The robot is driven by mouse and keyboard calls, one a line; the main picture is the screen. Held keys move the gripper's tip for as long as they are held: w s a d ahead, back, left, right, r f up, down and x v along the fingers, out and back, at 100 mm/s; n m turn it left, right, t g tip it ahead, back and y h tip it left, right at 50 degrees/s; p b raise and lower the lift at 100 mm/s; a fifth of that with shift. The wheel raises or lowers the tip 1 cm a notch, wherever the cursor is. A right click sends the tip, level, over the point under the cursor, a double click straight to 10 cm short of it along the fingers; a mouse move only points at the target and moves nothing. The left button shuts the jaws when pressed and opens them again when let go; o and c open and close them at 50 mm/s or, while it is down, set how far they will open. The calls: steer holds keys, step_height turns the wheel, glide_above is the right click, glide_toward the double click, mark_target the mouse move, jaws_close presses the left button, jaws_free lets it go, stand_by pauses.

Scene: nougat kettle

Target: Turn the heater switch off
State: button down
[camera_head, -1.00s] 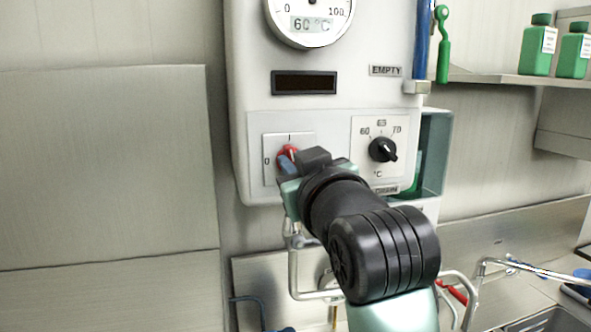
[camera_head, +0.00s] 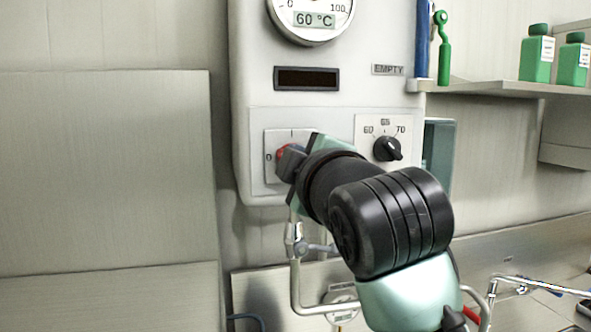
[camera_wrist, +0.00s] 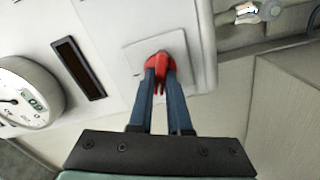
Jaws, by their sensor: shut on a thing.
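The heater switch is a red rotary knob (camera_wrist: 160,66) on a pale square plate on the front of the white kettle unit. In the head view, a sliver of the red knob (camera_head: 281,153) shows beside my gripper, near the "0" mark at the plate's left; the "I" mark is at the top. My gripper (camera_wrist: 160,78) is shut on the red knob, with its two blue fingers on either side of the grip. In the head view, my gripper (camera_head: 287,162) hides most of the knob, so its exact angle is hard to read there.
A black temperature dial (camera_head: 387,149) marked 60, 65, 70 sits just right of my wrist. Above are a round gauge (camera_head: 313,18) reading 60 °C, a dark display (camera_head: 306,78) and an "EMPTY" label (camera_head: 388,70). Pipes (camera_head: 297,270) run below. The wall at left is clear.

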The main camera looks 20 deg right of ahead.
steer(key=shift+f+n+b, duration=0.15)
steer(key=shift+n+b, duration=0.65)
steer(key=shift+n, duration=1.4)
steer(key=c, duration=0.9)
jaws_free()
steer(key=shift+o, duration=0.2)
steer(key=s+b, duration=0.4)
steer(key=s, duration=0.9)
